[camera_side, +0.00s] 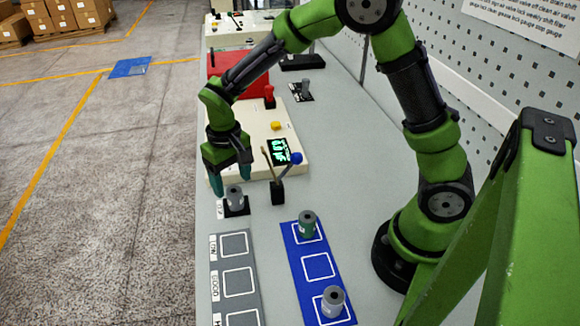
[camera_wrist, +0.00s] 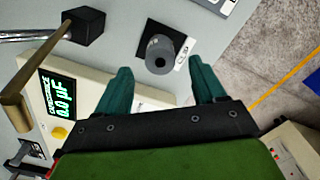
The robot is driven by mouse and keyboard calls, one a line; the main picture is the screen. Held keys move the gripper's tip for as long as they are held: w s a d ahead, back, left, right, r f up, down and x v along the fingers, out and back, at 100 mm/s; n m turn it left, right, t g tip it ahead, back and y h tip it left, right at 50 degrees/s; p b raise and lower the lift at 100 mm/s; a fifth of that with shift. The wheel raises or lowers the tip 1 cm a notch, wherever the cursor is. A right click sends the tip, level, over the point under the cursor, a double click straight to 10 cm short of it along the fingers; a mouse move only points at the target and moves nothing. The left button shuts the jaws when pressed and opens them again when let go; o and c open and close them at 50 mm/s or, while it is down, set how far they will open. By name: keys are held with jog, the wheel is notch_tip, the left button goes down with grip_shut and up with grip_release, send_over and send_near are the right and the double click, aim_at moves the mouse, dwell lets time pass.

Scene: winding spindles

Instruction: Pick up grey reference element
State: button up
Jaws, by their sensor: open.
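A grey cylinder (camera_side: 235,196) with a hole in its top stands upright on a small black pad with a white label, just below my gripper in the side view. I take it for the grey reference element; the label is too small to read surely. In the wrist view the grey cylinder (camera_wrist: 160,54) lies ahead of and between the fingertips. My gripper (camera_side: 231,180) points down with its teal fingers apart and nothing between them in the wrist view (camera_wrist: 161,70). From the side, one finger is left of the cylinder and the other behind it; contact cannot be told.
A blue tray (camera_side: 317,266) holds a greenish-grey spindle (camera_side: 307,224) and a grey spindle (camera_side: 333,301), its middle square empty. A grey tray (camera_side: 235,262) with empty squares lies in front. A cream meter (camera_side: 250,150) and a blue-knobbed lever (camera_side: 295,158) stand close to my gripper.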

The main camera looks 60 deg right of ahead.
aim_at(233, 190)
notch_tip(233, 190, down, 5)
jog(key=shift+f, duration=0.1)
dwell(0.3)
jog(key=c, duration=1.2)
notch_tip(233, 190, up, 9)
jog(key=shift+d+r, duration=0.1)
jog(key=shift+r, duration=0.1)
jog(key=s+d+r, duration=0.1)
jog(key=d+r, duration=0.1)
jog(key=s+d+r+n, duration=0.1)
jog(key=d+r, duration=0.2)
jog(key=s+d+r+n, duration=0.1)
jog(key=d+r, duration=0.1)
jog(key=r, duration=0.1)
jog(key=shift+s+d+r, duration=0.15)
jog(key=shift+s+d, duration=0.15)
jog(key=shift+s, duration=0.05)
